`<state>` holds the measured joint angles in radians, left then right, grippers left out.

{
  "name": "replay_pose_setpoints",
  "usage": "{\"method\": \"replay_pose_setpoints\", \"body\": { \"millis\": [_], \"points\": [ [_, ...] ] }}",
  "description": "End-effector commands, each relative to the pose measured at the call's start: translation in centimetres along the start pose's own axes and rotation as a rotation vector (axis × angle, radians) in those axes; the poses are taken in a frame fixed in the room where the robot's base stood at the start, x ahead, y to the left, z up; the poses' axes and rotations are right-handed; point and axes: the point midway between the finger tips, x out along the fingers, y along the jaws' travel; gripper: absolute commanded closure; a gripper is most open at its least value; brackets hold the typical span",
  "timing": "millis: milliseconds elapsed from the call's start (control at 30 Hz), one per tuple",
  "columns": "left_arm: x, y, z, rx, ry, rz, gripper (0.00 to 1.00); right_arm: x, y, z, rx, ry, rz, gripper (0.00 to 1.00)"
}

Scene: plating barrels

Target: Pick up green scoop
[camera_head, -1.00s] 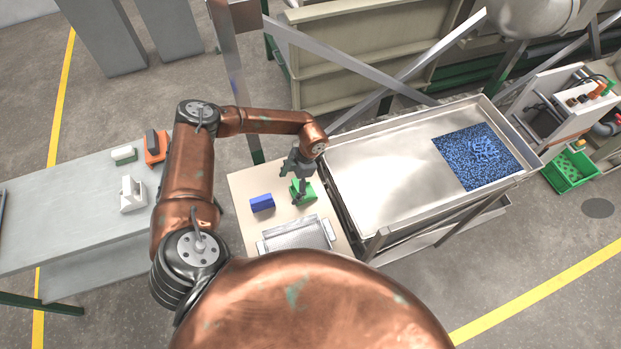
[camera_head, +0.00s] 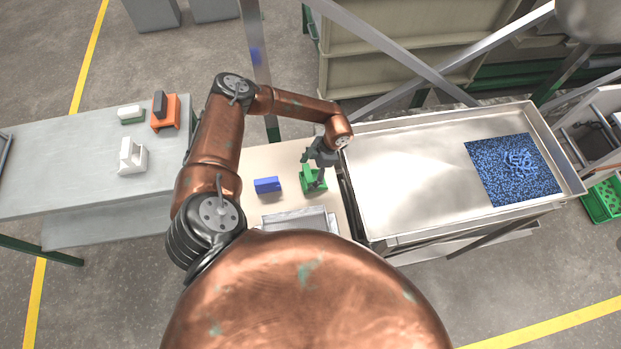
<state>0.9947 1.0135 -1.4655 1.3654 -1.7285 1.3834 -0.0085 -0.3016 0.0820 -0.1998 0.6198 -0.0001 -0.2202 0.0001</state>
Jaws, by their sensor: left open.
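The green scoop (camera_head: 309,181) lies on a small light-topped table (camera_head: 247,160), close to the left end of the large metal tray. My left gripper (camera_head: 318,178) reaches down over the scoop from above, pointing at it, with its jaws open. The fingers overlap the scoop in this view, and I cannot tell whether they touch it. The gripper hides part of the scoop. My right gripper is not in view.
A blue scoop-like object (camera_head: 267,185) lies left of the green one. A metal basket (camera_head: 297,219) is in front, partly hidden by my body. A large metal tray (camera_head: 405,190) with blue pieces (camera_head: 512,170) stands right. A grey table (camera_head: 70,170) at left holds an orange object (camera_head: 166,112).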

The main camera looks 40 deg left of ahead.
Motion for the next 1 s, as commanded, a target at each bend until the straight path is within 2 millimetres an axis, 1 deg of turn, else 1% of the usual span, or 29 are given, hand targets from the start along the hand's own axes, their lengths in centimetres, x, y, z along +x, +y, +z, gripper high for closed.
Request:
{"method": "replay_pose_setpoints", "body": {
  "millis": [167, 300, 400, 633, 1000],
  "points": [
    [1.6, 0.0, 0.1, 0.0, 0.001, -0.001, 0.19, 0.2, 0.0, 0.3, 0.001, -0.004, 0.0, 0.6],
    [3.9, -0.1, 0.2, 0.0, 0.002, -0.002, 0.19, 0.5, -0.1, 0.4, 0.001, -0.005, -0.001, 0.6],
    [4.9, -0.1, 0.2, 0.001, -0.001, 0.0, 0.19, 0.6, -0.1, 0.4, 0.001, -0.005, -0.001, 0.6],
    [5.1, 0.0, 0.2, 0.001, -0.003, 0.001, 0.19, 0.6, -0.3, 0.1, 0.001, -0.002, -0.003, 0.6],
    [5.1, 0.0, 0.2, 0.001, -0.003, 0.0, 0.44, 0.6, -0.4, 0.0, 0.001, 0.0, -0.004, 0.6]
  ]
}}
